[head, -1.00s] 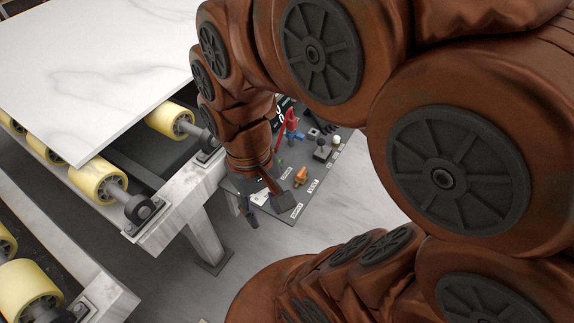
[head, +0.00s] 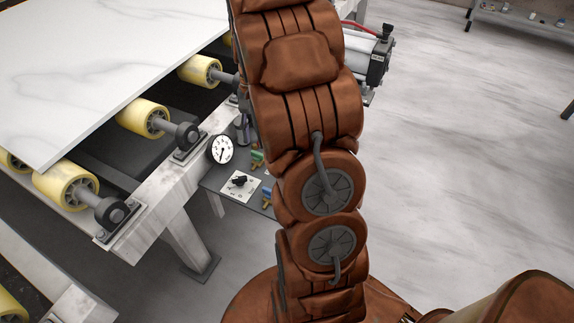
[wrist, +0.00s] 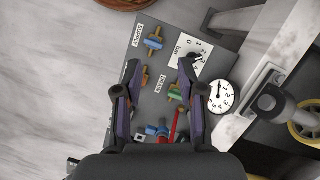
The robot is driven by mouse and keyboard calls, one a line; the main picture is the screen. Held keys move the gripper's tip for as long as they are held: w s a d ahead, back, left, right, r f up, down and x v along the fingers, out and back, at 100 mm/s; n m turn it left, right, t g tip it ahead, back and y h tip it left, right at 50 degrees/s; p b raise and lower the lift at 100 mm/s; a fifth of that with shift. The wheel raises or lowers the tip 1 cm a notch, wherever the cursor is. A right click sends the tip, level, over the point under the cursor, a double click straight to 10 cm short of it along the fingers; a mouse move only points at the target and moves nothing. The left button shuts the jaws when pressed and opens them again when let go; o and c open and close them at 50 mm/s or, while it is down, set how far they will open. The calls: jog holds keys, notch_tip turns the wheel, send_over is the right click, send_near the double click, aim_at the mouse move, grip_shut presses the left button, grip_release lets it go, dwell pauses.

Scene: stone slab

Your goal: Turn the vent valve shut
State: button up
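In the wrist view, a blue-handled valve (wrist: 154,44) is near the top. Another blue valve (wrist: 157,130) is near the wrist. My gripper (wrist: 152,80) is open and empty over the panel; its right finger overlaps the dial knob plate. My arm hides the gripper in the head view.
A white-faced gauge (wrist: 222,97) and a black knob on a white plate (head: 239,183) sit on the panel. A red hose (wrist: 176,122) runs close to the gripper. The roller frame (head: 165,190) and marble slab (head: 95,60) are left. Open floor (head: 460,160) lies right.

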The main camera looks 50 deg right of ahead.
jog(key=w+d+f+m+y+b, duration=0.2)
jog(key=d+f+m+b, duration=0.2)
jog(key=d+f, duration=1.25)
jog(key=shift+t, duration=0.5)
jog(key=x, duration=0.7)
jog(key=shift+a+f, duration=0.2)
jog(key=shift+a, duration=0.2)
jog(key=shift+w, duration=0.1)
jog(key=shift+c, duration=0.3)
grip_shut()
